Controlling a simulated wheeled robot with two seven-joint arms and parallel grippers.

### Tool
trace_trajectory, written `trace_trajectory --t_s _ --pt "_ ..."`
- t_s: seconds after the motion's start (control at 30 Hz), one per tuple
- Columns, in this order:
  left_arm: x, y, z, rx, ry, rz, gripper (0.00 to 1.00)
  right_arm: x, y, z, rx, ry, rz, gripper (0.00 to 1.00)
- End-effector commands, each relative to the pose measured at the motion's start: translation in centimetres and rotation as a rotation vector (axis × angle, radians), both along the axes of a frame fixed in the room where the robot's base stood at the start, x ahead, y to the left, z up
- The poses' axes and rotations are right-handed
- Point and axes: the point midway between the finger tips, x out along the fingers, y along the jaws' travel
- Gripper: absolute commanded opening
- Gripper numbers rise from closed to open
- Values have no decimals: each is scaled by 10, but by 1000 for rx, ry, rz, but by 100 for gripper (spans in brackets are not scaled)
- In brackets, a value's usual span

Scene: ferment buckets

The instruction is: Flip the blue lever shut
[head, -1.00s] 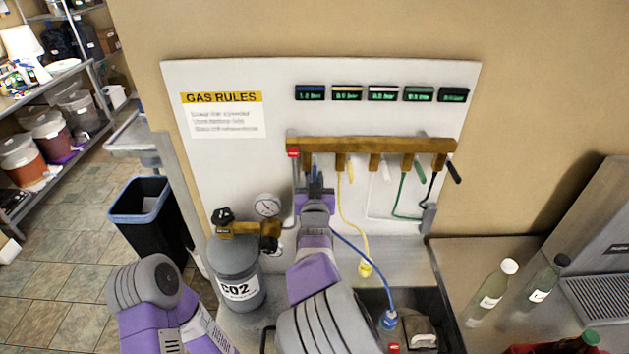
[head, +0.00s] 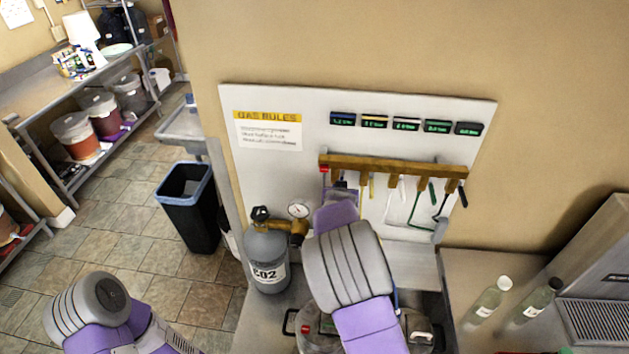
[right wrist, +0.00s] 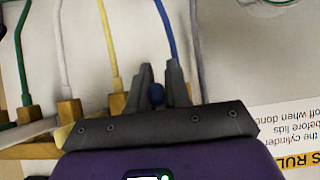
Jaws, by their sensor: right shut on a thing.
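The brass-coloured manifold bar (head: 400,168) runs across the white wall board, with a row of valves below it. In the right wrist view, my right gripper (right wrist: 158,82) is shut, with the small dark blue lever (right wrist: 156,94) between its fingers. The blue hose (right wrist: 165,30) runs just behind the fingertips. In the head view, my right gripper (head: 341,186) is at the leftmost valve, and my own arm hides most of it, the lever and the hose. I cannot tell how far the lever is turned. My left arm shows at lower left, its gripper out of view.
Yellow (head: 371,184), white (head: 402,188), green (head: 432,190) and black (head: 463,196) levers sit to the right. A CO2 cylinder (head: 267,262) with a gauge (head: 298,211) stands left of my right arm. Two bottles stand on the right counter.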

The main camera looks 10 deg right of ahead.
Motion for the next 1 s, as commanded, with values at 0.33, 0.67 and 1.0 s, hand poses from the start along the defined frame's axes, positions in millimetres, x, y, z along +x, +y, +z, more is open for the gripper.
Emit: trace_trajectory --t_s 0.33,0.67,1.0 --pt "0 0 11 0 1 0 0 -5 2 12 77 210 0 0" --pt "0 0 11 0 1 0 0 -4 12 15 109 301 15 0" --pt "0 0 11 0 1 0 0 -3 13 16 112 311 17 0"
